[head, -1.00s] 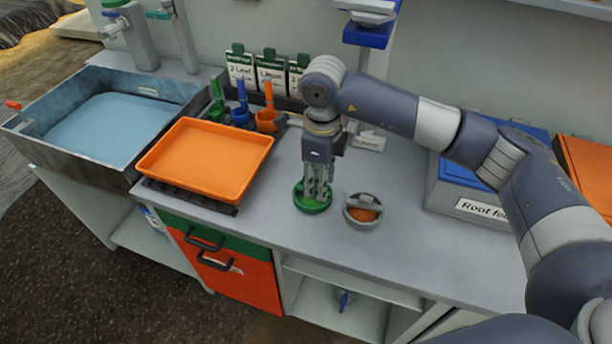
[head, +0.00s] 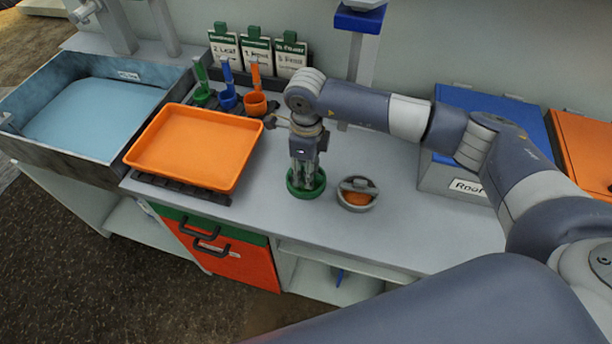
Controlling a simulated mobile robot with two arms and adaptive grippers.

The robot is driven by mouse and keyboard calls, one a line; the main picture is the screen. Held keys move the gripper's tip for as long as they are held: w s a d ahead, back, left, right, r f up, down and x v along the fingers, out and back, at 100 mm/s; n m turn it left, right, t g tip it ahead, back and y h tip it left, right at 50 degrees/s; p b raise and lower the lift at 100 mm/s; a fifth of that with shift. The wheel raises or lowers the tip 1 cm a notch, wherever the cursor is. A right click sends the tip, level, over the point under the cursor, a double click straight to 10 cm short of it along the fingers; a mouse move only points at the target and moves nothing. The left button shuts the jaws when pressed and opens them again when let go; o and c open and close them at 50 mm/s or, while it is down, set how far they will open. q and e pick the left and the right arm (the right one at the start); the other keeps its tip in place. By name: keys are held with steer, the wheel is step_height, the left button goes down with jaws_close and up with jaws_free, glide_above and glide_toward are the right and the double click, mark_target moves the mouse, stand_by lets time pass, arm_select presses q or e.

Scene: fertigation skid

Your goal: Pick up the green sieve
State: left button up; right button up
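The green sieve (head: 293,189) is a small round green dish on the grey worktop, to the right of the orange tray. My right gripper (head: 306,184) points straight down into it from above. Its fingertips are inside or right at the sieve's rim and cover much of its middle. I cannot tell whether the fingers are closed on any part of the sieve. The sieve appears to rest on the worktop. My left gripper is not in view.
A grey round sieve (head: 357,194) with orange contents stands close to the right. The orange tray (head: 196,148) lies to the left, beside a basin of water (head: 94,118). Colored scoops (head: 229,99) stand behind the tray. A blue-lidded box (head: 449,180) stands at the right. The worktop's front middle is clear.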

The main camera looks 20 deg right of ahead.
steer(key=c, duration=0.5)
jaws_close()
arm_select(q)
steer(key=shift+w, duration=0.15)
arm_select(e)
steer(key=shift+r, duration=0.1)
